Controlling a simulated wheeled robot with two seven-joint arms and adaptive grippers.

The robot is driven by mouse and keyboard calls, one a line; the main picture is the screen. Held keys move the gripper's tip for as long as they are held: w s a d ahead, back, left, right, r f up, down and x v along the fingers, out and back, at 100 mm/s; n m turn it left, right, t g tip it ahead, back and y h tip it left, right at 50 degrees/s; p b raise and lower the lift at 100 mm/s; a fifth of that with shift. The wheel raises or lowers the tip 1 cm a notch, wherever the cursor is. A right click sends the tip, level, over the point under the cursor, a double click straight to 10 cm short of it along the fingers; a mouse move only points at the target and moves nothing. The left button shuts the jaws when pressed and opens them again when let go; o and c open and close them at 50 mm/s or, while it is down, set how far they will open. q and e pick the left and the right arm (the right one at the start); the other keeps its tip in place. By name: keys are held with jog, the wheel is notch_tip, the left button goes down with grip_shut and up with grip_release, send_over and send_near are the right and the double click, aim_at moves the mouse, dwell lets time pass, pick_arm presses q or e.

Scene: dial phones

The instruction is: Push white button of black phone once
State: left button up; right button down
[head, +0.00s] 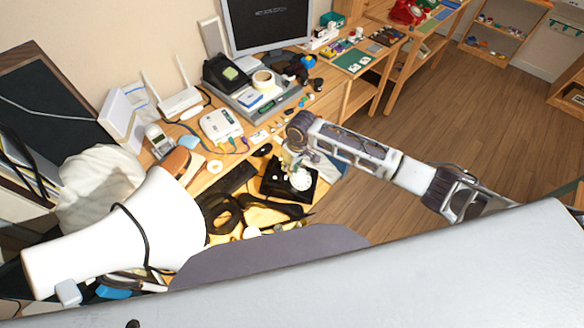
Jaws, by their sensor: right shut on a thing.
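The black phone (272,188) is on the wooden desk, a square black body with a round white dial (301,179). Small white parts show beside the dial, but I cannot tell which is the white button. My right gripper (294,164) reaches in from the right and points down at the phone's far edge. Its fingers are small and partly merge with the phone in this view. It is shut, with its tips at the phone. The contact point is hidden. My left gripper is not in view.
A black keyboard (230,178) lies left of the phone. Black curved items (222,212) lie in front of it. A white router (180,103), a white box device (221,125) and a monitor (268,24) stand farther back. Open wooden floor (375,210) is to the right.

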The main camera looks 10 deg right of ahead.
jog(key=shift+a+f, duration=0.15)
jog(key=shift+f, duration=0.1)
jog(key=shift+w+a+f, duration=0.15)
jog(key=shift+a+f, duration=0.15)
jog(key=shift+f, duration=0.35)
dwell(1.4)
notch_tip(320, 180, up, 6)
jog(key=s+d+p, duration=0.1)
jog(key=d+p, duration=0.1)
jog(key=p, duration=0.4)
jog(key=shift+d+r, duration=0.2)
jog(key=shift+d, duration=0.15)
dwell(0.6)
jog(key=shift+s, duration=0.1)
